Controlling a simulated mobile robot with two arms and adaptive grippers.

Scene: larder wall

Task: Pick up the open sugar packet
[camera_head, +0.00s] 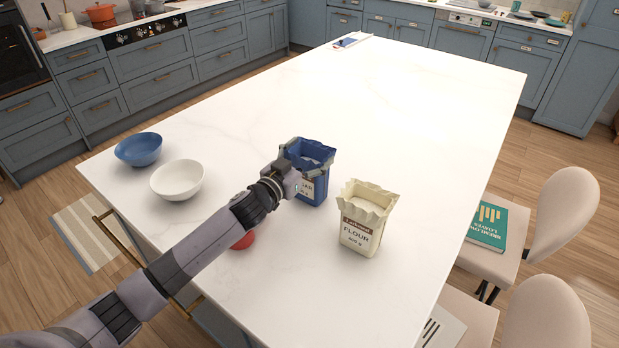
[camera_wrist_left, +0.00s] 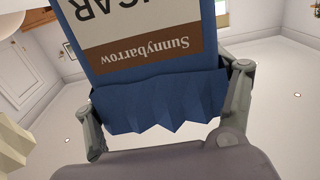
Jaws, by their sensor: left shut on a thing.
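The open sugar packet (camera_head: 313,188) is blue with a pale label and a jagged torn top. It is upright at the middle of the white island, left of the flour packet. My left gripper (camera_head: 306,164) is shut on its upper part, with fingers on opposite sides. In the left wrist view, the sugar packet (camera_wrist_left: 150,105) appears upside down between the fingers of my left gripper (camera_wrist_left: 165,108), its lettering reading "Sunnybarrow". Whether its base touches the island I cannot tell. My right gripper is not in view.
An open cream flour packet (camera_head: 362,232) stands close on the right. A white bowl (camera_head: 177,181) and a blue bowl (camera_head: 138,150) stand left. A red item (camera_head: 243,241) is partly hidden behind my arm. The island's far part (camera_head: 430,85) is mostly clear. Chairs line the right side.

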